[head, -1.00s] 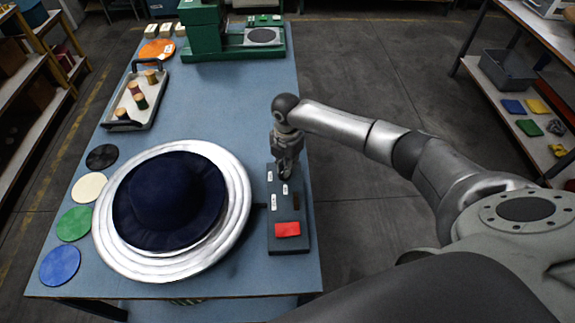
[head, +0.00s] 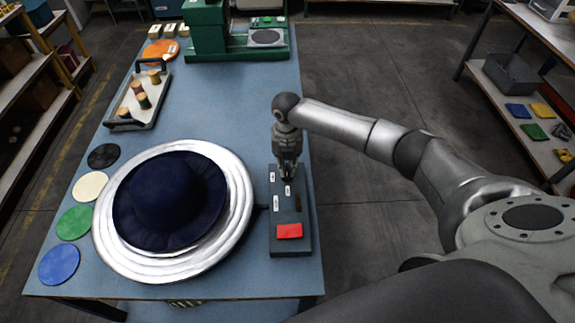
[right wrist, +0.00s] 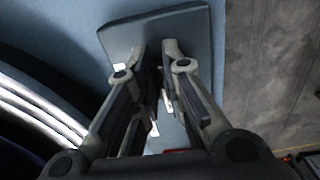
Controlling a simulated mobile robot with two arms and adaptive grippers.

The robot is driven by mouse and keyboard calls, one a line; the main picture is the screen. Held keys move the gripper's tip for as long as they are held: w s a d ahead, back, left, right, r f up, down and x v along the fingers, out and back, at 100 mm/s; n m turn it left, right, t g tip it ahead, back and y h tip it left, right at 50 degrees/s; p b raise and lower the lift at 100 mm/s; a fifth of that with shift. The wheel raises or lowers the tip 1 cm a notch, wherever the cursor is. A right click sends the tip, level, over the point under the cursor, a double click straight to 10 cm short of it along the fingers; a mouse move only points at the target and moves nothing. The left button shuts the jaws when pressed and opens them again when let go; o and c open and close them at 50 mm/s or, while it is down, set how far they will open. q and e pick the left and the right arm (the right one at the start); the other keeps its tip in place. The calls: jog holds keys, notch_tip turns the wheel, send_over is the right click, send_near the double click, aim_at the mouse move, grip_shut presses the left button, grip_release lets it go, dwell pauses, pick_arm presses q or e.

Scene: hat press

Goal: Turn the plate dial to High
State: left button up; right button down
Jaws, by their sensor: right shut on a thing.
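The dark grey control box (head: 290,247) lies on the blue table, right of the round plate. It carries small white labels, a dark slot and a red button (head: 289,231). My right gripper (head: 289,178) points down over the far part of the box. In the right wrist view its fingers (right wrist: 158,68) are close together at the box (right wrist: 185,30), shut on the plate dial. The fingers hide the dial, so its setting cannot be read. The silver plate (head: 112,247) carries a dark blue hat (head: 165,197). My left gripper is not in view.
Black, cream, green and blue discs (head: 59,265) lie along the table's left edge. A tray (head: 125,122) with several spools stands farther back. A green machine (head: 208,30) stands at the far end. The table between the tray and the right edge is clear.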

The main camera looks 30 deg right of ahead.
aim_at(287, 168)
jog(key=shift+w, duration=0.1)
dwell(0.4)
jog(key=c, duration=1.5)
grip_release()
notch_tip(287, 168, up, 12)
jog(key=shift+r, duration=0.1)
